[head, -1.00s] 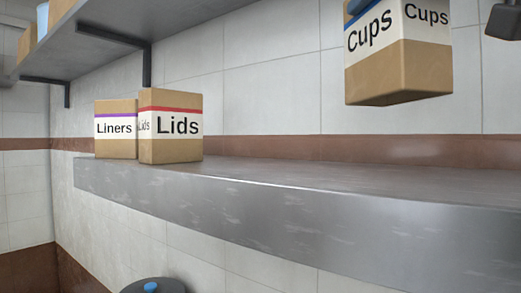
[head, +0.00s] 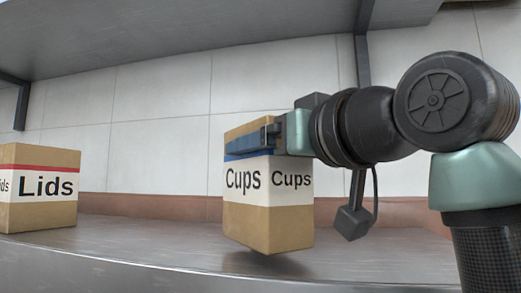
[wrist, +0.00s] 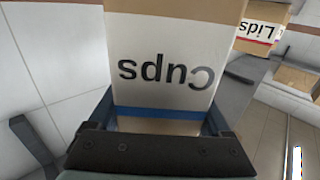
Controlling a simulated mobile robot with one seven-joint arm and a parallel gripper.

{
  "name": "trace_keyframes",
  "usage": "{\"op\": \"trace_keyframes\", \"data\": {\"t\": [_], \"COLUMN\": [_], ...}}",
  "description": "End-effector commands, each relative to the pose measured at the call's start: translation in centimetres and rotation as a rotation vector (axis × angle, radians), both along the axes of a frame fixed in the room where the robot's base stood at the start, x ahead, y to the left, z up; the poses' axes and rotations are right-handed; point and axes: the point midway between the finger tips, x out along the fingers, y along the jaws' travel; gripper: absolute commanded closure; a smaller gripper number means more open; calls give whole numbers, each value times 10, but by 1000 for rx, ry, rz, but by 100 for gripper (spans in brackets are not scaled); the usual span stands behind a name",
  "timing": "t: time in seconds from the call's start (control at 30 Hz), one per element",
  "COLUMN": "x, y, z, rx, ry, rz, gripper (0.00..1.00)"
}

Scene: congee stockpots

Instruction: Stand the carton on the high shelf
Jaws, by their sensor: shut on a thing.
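The carton (head: 268,218) is a brown box with a white "Cups" label and a blue band. My gripper (head: 262,138) is shut on its upper part from the right. The carton is roughly upright above the lower metal shelf (head: 380,262), and a dark shadow under it suggests a small gap. In the wrist view the carton (wrist: 165,65) fills the middle between my fingers, its label upside down. The upper shelf (head: 200,22) runs along the top of the head view; its top surface is hidden.
A "Lids" carton (head: 42,205) with a red band stands on the lower shelf at the left, clear of the held carton. It also shows in the wrist view (wrist: 262,28). Brackets (head: 362,70) hang below the upper shelf. The lower shelf is bare between the cartons.

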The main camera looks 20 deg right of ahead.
Motion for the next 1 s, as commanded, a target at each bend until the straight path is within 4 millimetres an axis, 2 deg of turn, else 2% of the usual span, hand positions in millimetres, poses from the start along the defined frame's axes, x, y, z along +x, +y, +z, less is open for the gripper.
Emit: {"op": "trace_keyframes", "data": {"t": [0.13, 0.53, 0.57, 0.6, 0.67, 1.0], "x": [-1, -1, 0, 0, 0, 0], "y": [0, 0, 0, 0, 0, 0], "z": [-8, -15, -15, -14, -14, -10], "rx": [0, 0, -1, -1, 0, 0], "ry": [-4, -4, -1, -1, -1, -1], "rz": [0, 1, 1, 1, 1, 0], "gripper": [93, 93, 14, 7, 0, 0]}}
